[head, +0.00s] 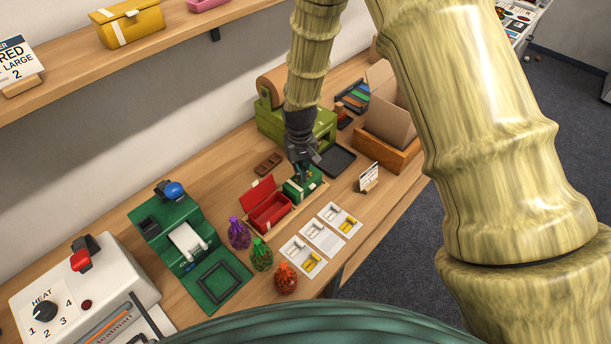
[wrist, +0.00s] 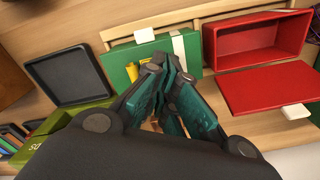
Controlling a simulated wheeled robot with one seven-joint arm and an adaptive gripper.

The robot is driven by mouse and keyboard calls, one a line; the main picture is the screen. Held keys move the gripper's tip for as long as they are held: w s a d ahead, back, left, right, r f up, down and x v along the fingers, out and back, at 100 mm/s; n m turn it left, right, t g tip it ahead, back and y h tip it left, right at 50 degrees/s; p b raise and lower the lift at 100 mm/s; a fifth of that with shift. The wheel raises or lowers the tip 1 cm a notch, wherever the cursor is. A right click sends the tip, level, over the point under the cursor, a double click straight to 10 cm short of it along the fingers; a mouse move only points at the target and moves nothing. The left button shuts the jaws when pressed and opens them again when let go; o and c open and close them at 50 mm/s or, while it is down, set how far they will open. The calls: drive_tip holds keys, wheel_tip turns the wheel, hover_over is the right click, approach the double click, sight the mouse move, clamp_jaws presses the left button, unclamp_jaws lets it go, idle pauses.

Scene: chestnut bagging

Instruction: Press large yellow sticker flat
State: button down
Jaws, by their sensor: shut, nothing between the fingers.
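A closed green box (wrist: 193,62) with a white band (wrist: 179,46) lies on a wooden tray (wrist: 208,20); the box also shows in the head view (head: 291,190). A yellow sticker (wrist: 132,71) is on the green box, partly hidden by my fingers. My gripper (wrist: 165,66) is shut and empty, with its fingertips at the box beside the sticker. I cannot tell whether they touch it. In the head view my gripper (head: 303,178) points down over the green box.
An open red box (head: 268,210) stands left of the green box. White sticker cards (head: 322,236) lie in front. Purple, green and orange bags (head: 286,278) stand to the left. A dark tray (head: 337,160) and a small sign (head: 369,177) are to the right.

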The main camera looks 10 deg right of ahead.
drive_tip(key=shift+f, duration=0.8)
idle(1.8)
drive_tip(key=shift+r, duration=0.15)
drive_tip(key=shift+r+p, duration=2.1)
drive_tip(key=shift+r, duration=1.3)
